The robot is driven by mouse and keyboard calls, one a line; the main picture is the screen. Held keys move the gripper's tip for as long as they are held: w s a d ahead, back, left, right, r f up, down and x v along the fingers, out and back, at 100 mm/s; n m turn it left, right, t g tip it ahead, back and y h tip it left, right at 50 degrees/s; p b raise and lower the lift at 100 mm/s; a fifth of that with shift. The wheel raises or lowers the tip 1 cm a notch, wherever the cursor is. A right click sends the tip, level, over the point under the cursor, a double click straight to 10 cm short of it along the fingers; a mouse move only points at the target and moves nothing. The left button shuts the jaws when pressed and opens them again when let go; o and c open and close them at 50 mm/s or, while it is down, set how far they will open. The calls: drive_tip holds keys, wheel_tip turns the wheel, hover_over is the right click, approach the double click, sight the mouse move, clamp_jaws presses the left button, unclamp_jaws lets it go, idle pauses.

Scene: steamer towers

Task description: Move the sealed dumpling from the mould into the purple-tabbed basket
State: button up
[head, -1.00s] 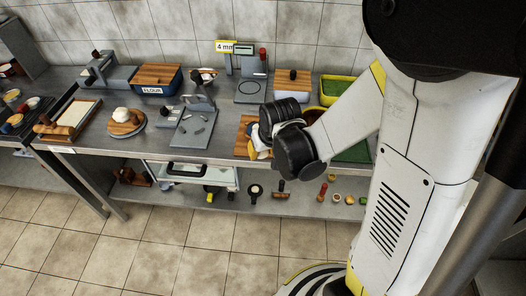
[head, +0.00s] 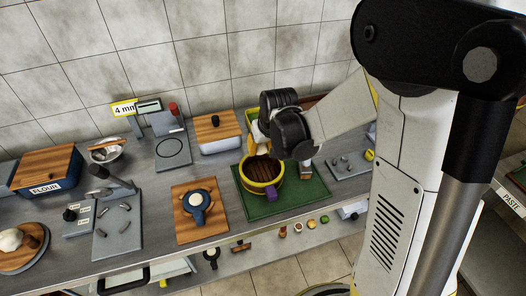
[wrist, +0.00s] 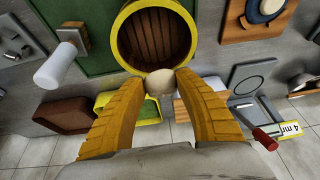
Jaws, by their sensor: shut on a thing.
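My gripper (wrist: 160,78) has ribbed yellow fingers, shut on a pale, round dumpling (wrist: 161,86). The yellow-rimmed basket (wrist: 122,45) has a brown slatted inside that looks empty in the wrist view. In that view the dumpling overlaps the basket's near rim; its height above it is unclear. In the head view the basket (head: 245,182) stands on a green mat, its purple tab (head: 267,195) facing front. My gripper (head: 257,143) is at its back edge, the dumpling hidden there. The blue mould (head: 188,208), with a whitish centre, lies on a wooden board to the left.
The green mat (head: 292,207) lies under the basket. A wooden-lidded box (head: 219,147) stands behind the board. A grey plate with small pieces (head: 350,168) is to the right, a scale-like stand (head: 172,152) to the left. The tiled wall is close behind.

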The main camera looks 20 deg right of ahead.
sight(261, 174)
drive_tip(key=shift+s, duration=0.25)
drive_tip(key=shift+s+f+b, duration=0.15)
drive_tip(key=shift+f+b, duration=0.3)
drive_tip(key=shift+b, duration=0.15)
wheel_tip(261, 174, down, 10)
drive_tip(key=b, duration=0.8)
drive_tip(key=shift+r, duration=0.15)
drive_tip(key=shift+f+b, duration=0.45)
drive_tip(key=shift+b, duration=0.2)
drive_tip(key=o, duration=1.1)
drive_tip(key=shift+c, duration=0.2)
drive_tip(key=shift+r, duration=0.1)
